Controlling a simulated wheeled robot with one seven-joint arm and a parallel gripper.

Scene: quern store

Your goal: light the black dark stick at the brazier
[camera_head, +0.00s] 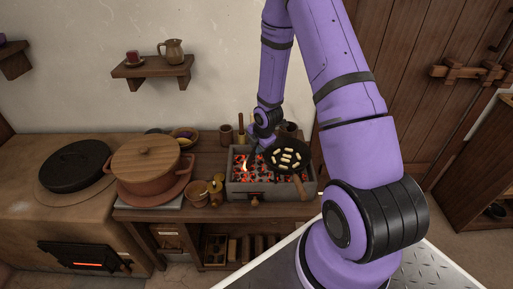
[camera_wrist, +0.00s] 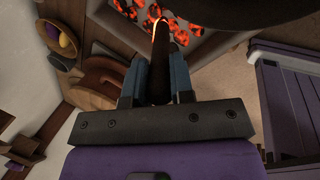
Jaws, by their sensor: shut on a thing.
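The brazier (camera_head: 240,189) is a grey box of glowing coals on the dark wooden bench; its pale rim also shows in the wrist view (camera_wrist: 212,46). My gripper (camera_wrist: 155,78) is shut on the black dark stick (camera_wrist: 161,70), which points away from the jaws toward the coals. A bright orange-yellow glow edges the stick's far end. In the head view a small flame (camera_head: 246,163) stands at the brazier's left part, near my gripper (camera_head: 257,149). I cannot tell whether the flame is on the stick or the coals. The stick is not clear in the head view.
A black pan (camera_head: 274,158) with pale pieces sits over the brazier's right part. A lidded clay pot (camera_head: 147,177) stands to the left, with small wooden vessels (camera_head: 195,195) between. A bowl (camera_head: 184,138) and cups stand behind. A wooden door (camera_head: 430,110) is at right.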

